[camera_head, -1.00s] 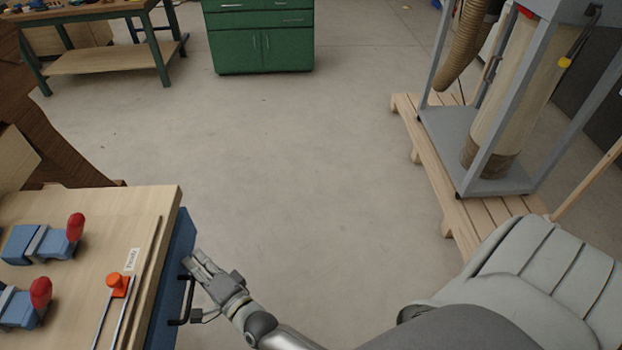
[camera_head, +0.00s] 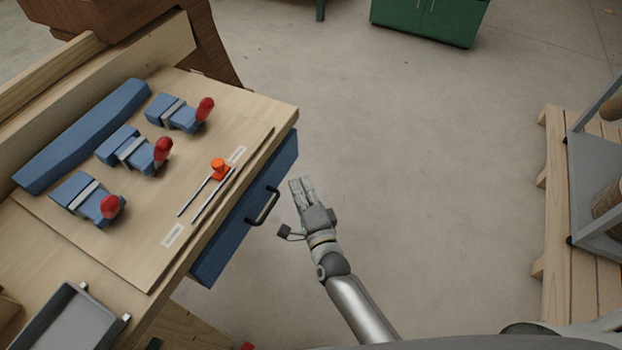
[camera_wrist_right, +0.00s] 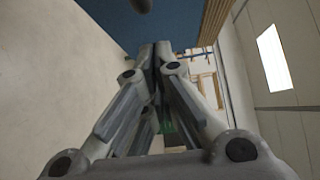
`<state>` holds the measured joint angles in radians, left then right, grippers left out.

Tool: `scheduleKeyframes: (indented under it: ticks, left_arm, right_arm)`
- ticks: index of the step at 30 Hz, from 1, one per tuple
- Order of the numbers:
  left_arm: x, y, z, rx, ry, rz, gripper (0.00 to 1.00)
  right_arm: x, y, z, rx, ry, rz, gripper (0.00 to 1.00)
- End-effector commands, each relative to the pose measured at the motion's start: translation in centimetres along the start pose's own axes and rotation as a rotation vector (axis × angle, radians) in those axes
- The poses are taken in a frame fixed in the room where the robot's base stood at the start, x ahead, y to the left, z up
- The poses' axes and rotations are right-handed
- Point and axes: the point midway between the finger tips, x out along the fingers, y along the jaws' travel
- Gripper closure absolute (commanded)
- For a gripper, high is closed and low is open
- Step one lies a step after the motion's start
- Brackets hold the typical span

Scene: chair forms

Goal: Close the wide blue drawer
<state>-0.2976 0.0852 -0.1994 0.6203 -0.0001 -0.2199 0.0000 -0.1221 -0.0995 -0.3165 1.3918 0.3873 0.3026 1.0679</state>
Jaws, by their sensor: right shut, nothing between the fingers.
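The wide blue drawer (camera_head: 232,232) is at the right edge of the wooden workbench in the head view, its blue front showing below the bench top. A black bar handle (camera_head: 264,207) is on its front. How far the drawer stands out is hard to tell from above. My right gripper (camera_head: 300,186) is just to the right of the handle, shut and empty, and looks apart from it. In the right wrist view the shut fingers (camera_wrist_right: 157,48) point at the blue front (camera_wrist_right: 160,22), with a dark part of the handle (camera_wrist_right: 142,4) at the top. My left gripper is not in view.
On the bench top (camera_head: 190,235) are several blue clamps with red knobs (camera_head: 162,149), an orange-knobbed tool with metal rods (camera_head: 218,167) and a grey tray (camera_head: 68,322). A wooden pallet (camera_head: 560,220) lies at the right. The floor between is clear.

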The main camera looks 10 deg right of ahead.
Motion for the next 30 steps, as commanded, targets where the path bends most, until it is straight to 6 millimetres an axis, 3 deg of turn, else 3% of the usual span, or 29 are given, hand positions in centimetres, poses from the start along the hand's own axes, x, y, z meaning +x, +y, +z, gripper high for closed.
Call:
scheduleKeyframes:
  ticks: [7, 18, 30]
  left_arm:
    - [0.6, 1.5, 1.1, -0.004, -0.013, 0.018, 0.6]
    - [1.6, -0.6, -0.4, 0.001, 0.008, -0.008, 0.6]
    - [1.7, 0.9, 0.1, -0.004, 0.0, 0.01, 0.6]
  right_arm:
    - [-3.4, 0.2, 0.0, 0.001, 0.001, 0.002, 1.0]
    - [-8.9, 0.2, -0.1, -0.001, 0.001, 0.003, 1.0]
    - [-10.1, 0.2, -0.1, -0.003, 0.001, 0.004, 1.0]
